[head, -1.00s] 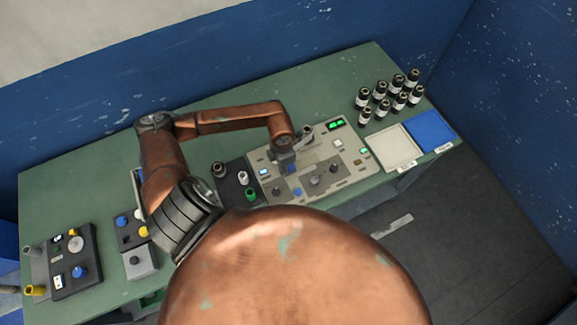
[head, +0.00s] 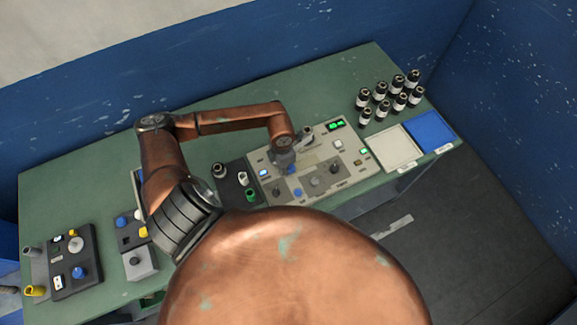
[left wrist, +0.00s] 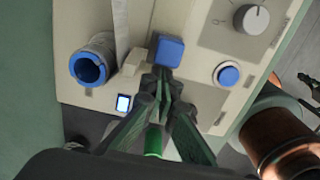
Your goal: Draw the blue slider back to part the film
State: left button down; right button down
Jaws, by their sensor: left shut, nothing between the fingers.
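The blue slider (left wrist: 169,50) is a small block on the beige machine panel (left wrist: 205,55), upper middle in the left wrist view. In the head view a bit of blue that looks like the slider (head: 291,169) shows just below my left gripper (head: 284,163). My left gripper (left wrist: 158,84) is shut and empty, its fingertips close in front of the slider; I cannot tell whether they touch it. A roll with a blue core (left wrist: 88,68) lies left of the slider, and a pale film strip (left wrist: 121,28) runs up beside it.
A round blue button (left wrist: 228,75) and a grey knob (left wrist: 251,18) sit right of the slider. A lit blue switch (left wrist: 123,102) is at the lower left. Several dark bottles (head: 389,95), a white tray (head: 393,149) and a blue tray (head: 441,133) stand to the right.

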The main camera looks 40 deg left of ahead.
pick_arm(q)
jog(key=shift+w+d+f+b, duration=0.1)
jog(key=shift+w+d+b, duration=0.3)
jog(key=shift+w, duration=0.3)
jog(key=shift+w+d+b, duration=0.65)
jog(key=shift+w, duration=0.65)
jog(key=shift+w+d+b, duration=0.7)
jog(key=shift+w, duration=0.65)
jog(key=shift+w+d+b, duration=0.65)
jog(key=shift+w, duration=0.65)
jog(key=shift+s+a, duration=0.3)
jog(key=shift+s, duration=0.3)
notch_tip(320, 180, up, 8)
jog(key=p, duration=0.4)
jog(key=shift+p, duration=0.35)
